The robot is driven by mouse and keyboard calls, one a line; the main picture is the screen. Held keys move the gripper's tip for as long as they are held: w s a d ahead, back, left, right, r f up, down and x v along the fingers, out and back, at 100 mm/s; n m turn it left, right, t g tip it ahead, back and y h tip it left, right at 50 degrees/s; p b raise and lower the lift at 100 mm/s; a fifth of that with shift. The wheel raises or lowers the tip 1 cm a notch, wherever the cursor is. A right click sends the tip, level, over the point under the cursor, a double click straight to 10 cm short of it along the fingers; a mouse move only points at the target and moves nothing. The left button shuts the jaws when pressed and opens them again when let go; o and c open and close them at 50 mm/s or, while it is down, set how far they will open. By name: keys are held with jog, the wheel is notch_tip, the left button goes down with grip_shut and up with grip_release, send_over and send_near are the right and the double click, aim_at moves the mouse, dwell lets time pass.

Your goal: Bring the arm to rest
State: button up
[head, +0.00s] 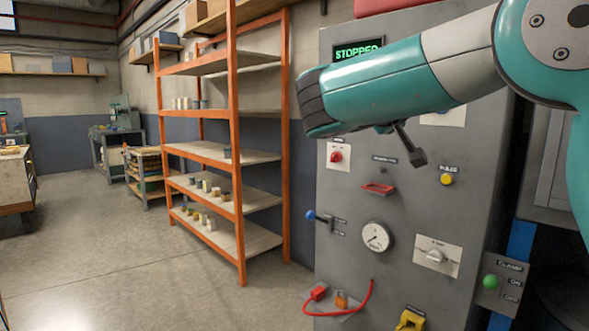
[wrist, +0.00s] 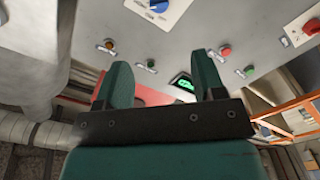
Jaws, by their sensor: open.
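My arm (head: 385,82) reaches across the upper part of a grey control cabinet (head: 400,200) in the head view. In the head view my gripper's jaws cannot be made out clearly. In the wrist view my gripper (wrist: 164,80) shows two teal fingers standing well apart, with nothing held between them. Beyond the fingers is the grey panel with a lit green display (wrist: 184,84). In the head view the display (head: 358,50) reads "STOPPED" and is partly covered by my arm.
A green button (head: 491,282) is at right. An orange-framed shelf (head: 237,150) stands left; floor (head: 110,260) is open there.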

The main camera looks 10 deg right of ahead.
jog(key=s+a+f+n+g+y+p, duration=0.1)
jog(key=s+a+f+n+y+p, duration=0.5)
jog(key=a+f+y, duration=0.55)
jog(key=s+a+f+n+g+y+p, duration=0.1)
jog(key=s+a+n+g+y+p, duration=0.1)
jog(key=s, duration=0.9)
jog(key=s+a+f+n+g+y+p, duration=0.1)
jog(key=s+a+g+y, duration=0.5)
jog(key=s, duration=0.6)
jog(key=a+n+p, duration=0.1)
jog(key=a+p, duration=0.1)
jog(key=shift+s+f+p, duration=0.25)
jog(key=shift+s+p, duration=0.05)
jog(key=shift+p, duration=0.1)
